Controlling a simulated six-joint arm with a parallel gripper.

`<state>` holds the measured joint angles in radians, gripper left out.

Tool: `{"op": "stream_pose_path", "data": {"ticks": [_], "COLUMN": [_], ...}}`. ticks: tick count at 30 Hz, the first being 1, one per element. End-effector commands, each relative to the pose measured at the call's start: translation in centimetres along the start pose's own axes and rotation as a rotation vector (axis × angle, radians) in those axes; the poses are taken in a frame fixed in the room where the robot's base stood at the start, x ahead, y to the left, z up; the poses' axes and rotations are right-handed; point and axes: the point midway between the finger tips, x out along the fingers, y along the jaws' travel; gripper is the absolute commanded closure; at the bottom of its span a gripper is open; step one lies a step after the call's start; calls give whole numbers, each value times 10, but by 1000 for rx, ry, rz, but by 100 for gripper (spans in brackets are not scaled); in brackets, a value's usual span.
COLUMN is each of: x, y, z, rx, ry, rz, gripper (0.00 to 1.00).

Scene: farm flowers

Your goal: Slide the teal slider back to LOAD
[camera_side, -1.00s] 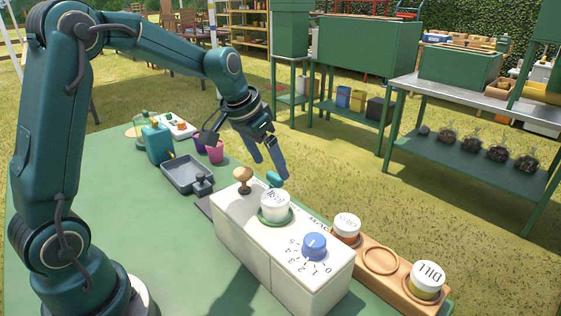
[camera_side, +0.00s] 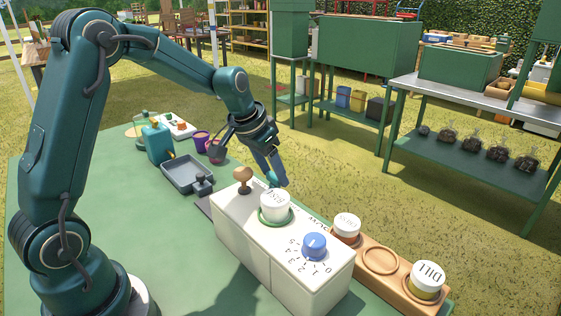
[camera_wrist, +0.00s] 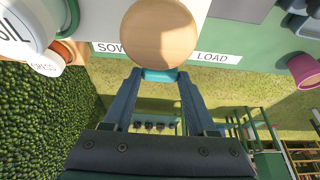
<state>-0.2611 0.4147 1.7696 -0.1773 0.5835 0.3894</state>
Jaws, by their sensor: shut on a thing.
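The teal slider (camera_side: 271,178) is at the far edge of the white machine box (camera_side: 240,236). My gripper (camera_side: 278,181) is shut on it, with the fingers pointing down from above. In the wrist view the teal slider (camera_wrist: 160,75) sits between my two fingertips (camera_wrist: 159,78), just below a round wooden knob (camera_wrist: 158,33). The LOAD label (camera_wrist: 217,57) is to the slider's right and the SOW label (camera_wrist: 108,47), partly hidden, to its left. The slider is between the two labels.
A white-lidded jar (camera_side: 275,205) and a blue dial (camera_side: 315,246) stand on the box. A wooden rack (camera_side: 381,262) with a DILL jar (camera_side: 427,278) is beside it. A grey tray (camera_side: 187,174) and purple and pink pots are behind.

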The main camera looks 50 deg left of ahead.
Motion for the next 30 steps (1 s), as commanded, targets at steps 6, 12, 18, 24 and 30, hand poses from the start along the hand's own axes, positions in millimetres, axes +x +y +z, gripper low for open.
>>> {"op": "stream_pose_path", "data": {"ticks": [6,12,18,24,30], "x": [0,0,0,-1,-1], "y": [-35,-85,-112,-115,-116], "z": [0,0,-1,-1,-1], "rx": [-9,-8,-1,1,1], "ry": [-2,1,3,4,5], "rz": [-2,-2,-1,-4,-9], "gripper": [100,100,100,100,16]}}
